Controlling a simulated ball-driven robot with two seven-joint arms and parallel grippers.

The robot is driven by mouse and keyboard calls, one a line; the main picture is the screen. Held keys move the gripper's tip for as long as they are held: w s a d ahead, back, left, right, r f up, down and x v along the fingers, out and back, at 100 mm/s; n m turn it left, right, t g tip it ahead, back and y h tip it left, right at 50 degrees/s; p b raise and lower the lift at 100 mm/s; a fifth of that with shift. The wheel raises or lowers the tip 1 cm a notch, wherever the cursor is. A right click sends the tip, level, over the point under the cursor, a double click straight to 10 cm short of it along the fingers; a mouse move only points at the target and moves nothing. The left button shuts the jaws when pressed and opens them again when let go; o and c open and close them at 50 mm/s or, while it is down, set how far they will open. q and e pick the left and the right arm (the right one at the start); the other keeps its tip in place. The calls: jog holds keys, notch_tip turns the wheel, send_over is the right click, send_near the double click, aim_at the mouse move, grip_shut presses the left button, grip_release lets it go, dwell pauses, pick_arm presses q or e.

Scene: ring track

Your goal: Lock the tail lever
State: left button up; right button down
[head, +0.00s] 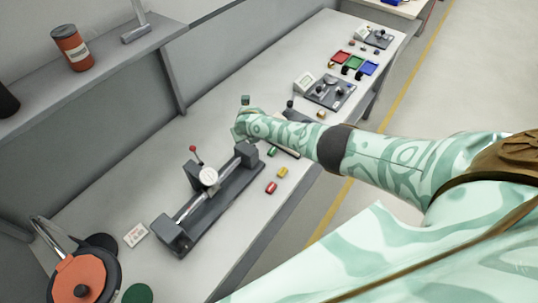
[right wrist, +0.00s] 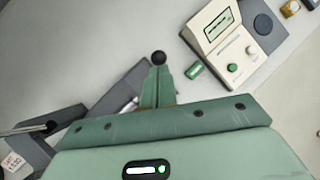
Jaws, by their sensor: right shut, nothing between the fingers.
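A dark grey bench fixture (head: 217,205) with a bright rod and a round white dial (head: 208,177) stands on the bench in the head view. A lever with a red knob (head: 193,149) rises behind the dial. My right gripper (head: 240,131) is over the bench near the fixture's far end. In the right wrist view its fingers (right wrist: 158,76) are shut and empty. A black ball knob (right wrist: 158,58) shows at the fingertips; its stem is hidden, so I cannot tell whether they touch. I cannot make out the tail lever for certain. My left gripper is out of view.
Red (head: 271,187) and yellow (head: 282,172) blocks lie right of the fixture. A white instrument with a screen (right wrist: 215,25) is at the wrist view's upper right. An orange round object (head: 82,278) and a card (head: 136,234) lie at the near left. A shelf (head: 100,65) overhangs the left.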

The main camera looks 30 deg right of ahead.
jog(key=shift+w+a, duration=0.2)
jog(key=shift+w, duration=0.1)
jog(key=shift+r, duration=0.15)
dwell(0.4)
